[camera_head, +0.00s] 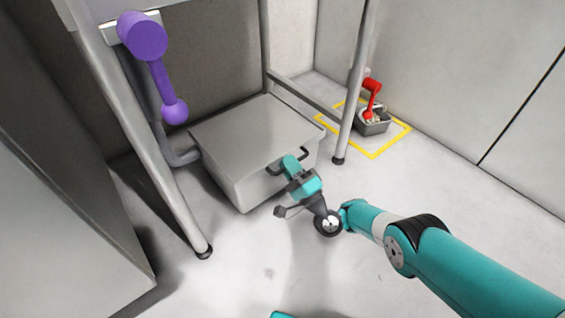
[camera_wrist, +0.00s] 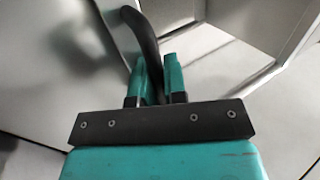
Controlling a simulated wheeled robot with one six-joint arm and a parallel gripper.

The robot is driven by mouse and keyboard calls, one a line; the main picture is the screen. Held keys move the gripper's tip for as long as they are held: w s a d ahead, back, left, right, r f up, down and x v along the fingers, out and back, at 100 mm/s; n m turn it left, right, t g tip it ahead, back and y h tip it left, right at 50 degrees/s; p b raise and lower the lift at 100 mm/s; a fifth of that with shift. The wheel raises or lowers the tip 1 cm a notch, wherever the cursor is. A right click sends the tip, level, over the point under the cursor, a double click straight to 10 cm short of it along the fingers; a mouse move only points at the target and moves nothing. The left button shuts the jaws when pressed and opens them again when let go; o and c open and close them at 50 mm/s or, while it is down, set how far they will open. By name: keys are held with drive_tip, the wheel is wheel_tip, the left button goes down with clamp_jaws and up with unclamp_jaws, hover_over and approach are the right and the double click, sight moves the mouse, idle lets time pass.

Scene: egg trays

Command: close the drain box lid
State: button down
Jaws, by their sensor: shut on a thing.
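The drain box is a grey metal box on the floor under a frame of grey tubes. Its flat lid (camera_head: 250,132) lies over the top in the camera_head view; I cannot tell whether it is fully seated. A dark curved handle (camera_head: 272,170) is at its front right edge. My gripper (camera_head: 291,168) is at this handle. In the wrist view, my gripper's teal fingers (camera_wrist: 158,82) are shut on the dark handle (camera_wrist: 143,38), which curves up and left from between them. The fingers hide part of the handle.
A grey tube leg (camera_head: 160,165) stands left of the box and another leg (camera_head: 352,90) stands right. A purple lever (camera_head: 158,70) hangs at the upper left. A grey container with a red-handled tool (camera_head: 372,97) stands inside a yellow floor outline (camera_head: 390,144). The front floor is clear.

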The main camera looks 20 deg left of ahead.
drive_tip(key=shift+w+d+f, duration=0.1)
drive_tip(key=shift+d+f, duration=0.2)
drive_tip(key=shift+f, duration=0.25)
drive_tip(key=c, duration=1.3)
unclamp_jaws()
drive_tip(key=shift+t+h, duration=0.3)
drive_tip(key=shift+c, duration=0.2)
drive_tip(key=shift+o, duration=0.8)
drive_tip(key=shift+a+r, duration=0.1)
drive_tip(key=shift+r, duration=0.05)
drive_tip(key=p+v, duration=0.3)
drive_tip(key=v, duration=0.4)
drive_tip(key=shift+d, duration=0.25)
